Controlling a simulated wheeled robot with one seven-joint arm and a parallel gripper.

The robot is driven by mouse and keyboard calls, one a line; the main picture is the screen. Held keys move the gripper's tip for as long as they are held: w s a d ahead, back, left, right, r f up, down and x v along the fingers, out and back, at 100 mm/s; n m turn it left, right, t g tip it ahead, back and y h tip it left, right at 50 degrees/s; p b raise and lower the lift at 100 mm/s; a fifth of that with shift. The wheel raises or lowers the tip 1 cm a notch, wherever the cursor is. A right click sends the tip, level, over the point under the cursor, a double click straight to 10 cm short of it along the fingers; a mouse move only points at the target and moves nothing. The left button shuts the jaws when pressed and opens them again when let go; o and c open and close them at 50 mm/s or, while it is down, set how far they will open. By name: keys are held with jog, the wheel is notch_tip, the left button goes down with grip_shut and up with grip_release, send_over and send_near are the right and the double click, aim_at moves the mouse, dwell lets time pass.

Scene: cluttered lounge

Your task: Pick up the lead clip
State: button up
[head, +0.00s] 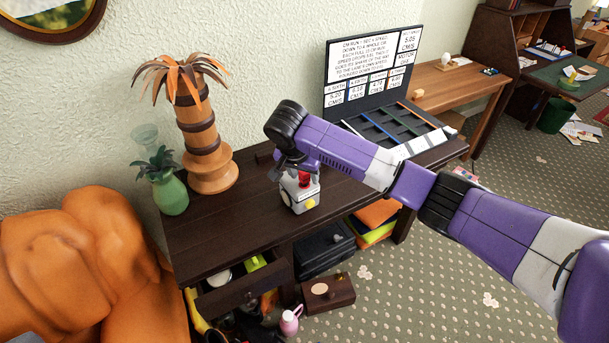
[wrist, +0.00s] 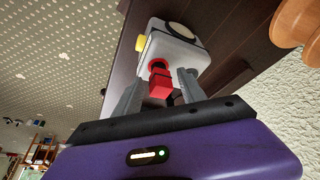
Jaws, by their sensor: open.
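A small red piece, which looks like the lead clip (head: 304,180), sits on a light grey box (head: 299,197) with a yellow knob on the dark desk. In the wrist view the red clip (wrist: 161,84) stands out from a dark round socket on the grey box (wrist: 178,47). My gripper (head: 292,170) is over the box. In the wrist view my gripper (wrist: 158,80) is open, with one grey finger on each side of the clip. A gap shows between the clip and the fingers. My wrist and fingers partly cover the box in the head view.
On the dark desk (head: 230,222) stand a palm-shaped wooden ornament (head: 205,140) and a green vase (head: 170,192) at left. A black board with a compartment tray (head: 395,122) is at the back right. An open drawer (head: 240,290) juts out below the desk's front.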

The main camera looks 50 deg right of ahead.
jog(key=shift+d+f, duration=0.15)
jog(key=shift+f, duration=0.15)
grip_shut()
jog(key=shift+w, duration=0.1)
jog(key=shift+r, duration=0.15)
notch_tip(320, 180, up, 24)
jog(key=p, duration=0.8)
dwell(0.7)
